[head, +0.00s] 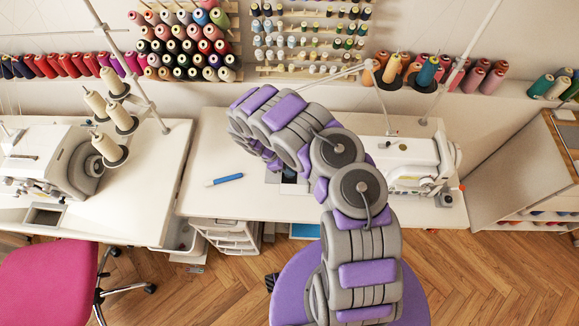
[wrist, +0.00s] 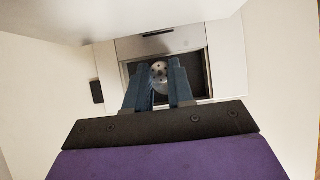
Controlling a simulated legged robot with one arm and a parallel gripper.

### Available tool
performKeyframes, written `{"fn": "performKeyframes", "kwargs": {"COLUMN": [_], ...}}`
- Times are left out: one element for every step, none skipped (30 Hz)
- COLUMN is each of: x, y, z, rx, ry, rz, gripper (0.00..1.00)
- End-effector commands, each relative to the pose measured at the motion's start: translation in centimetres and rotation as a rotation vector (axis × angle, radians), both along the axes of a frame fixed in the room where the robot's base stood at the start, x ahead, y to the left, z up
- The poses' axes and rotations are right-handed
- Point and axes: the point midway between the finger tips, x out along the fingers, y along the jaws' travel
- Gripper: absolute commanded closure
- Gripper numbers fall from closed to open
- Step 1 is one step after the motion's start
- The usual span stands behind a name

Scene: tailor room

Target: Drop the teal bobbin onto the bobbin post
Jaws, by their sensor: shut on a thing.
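In the wrist view my gripper (wrist: 160,80) has its two blue fingers closed on a round metal-grey bobbin (wrist: 159,72) with small holes in its face. No teal shows clearly on it from this angle. The bobbin is in front of a dark rectangular recess (wrist: 195,80) framed by pale surfaces. I cannot make out the bobbin post. The gap between the bobbin and the surface behind it cannot be told. In the head view my arm reaches over the white sewing table and hides the gripper and the bobbin.
A white sewing machine (head: 405,160) stands on the white table (head: 215,140), right of my arm. A blue pen-like thing (head: 224,179) lies on the clear left part. Thread cones and racks line the back. A purple seat (head: 290,285) and a pink chair (head: 50,285) stand in front.

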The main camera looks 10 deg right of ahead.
Motion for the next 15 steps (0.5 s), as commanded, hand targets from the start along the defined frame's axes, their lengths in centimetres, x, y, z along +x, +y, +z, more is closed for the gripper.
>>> {"fn": "performKeyframes", "kwargs": {"x": [0.0,0.0,0.0,0.0,0.0,0.01,0.01,0.02,0.02,0.02,0.01,0.01,0.01,0.01,0.01], "y": [0.11,0.17,0.26,0.3,0.34,0.38,0.39,0.44,0.51,0.54,0.56,0.56,0.57,0.6,0.64], "z": [0.0,0.0,0.0,0.01,0.01,-0.01,0.0,0.01,0.01,0.0,0.0,0.0,0.01,0.01,0.01], "rx": [0.0,-0.001,-0.001,-0.001,-0.001,0.0,0.0,0.0,0.001,0.001,0.001,0.002,0.002,0.003,0.003], "ry": [-0.001,0.0,0.0,0.0,0.0,0.0,0.0,0.0,-0.001,-0.001,-0.001,0.0,0.0,0.0,0.0], "rz": [0.001,0.001,0.001,0.001,0.001,0.001,0.001,0.001,0.001,0.001,0.001,0.001,0.001,0.001,0.001], "gripper": [1.0,1.0,1.0,1.0,1.0,1.0,1.0,1.0,1.0,1.0,1.0,1.0,1.0,1.0,1.0]}}
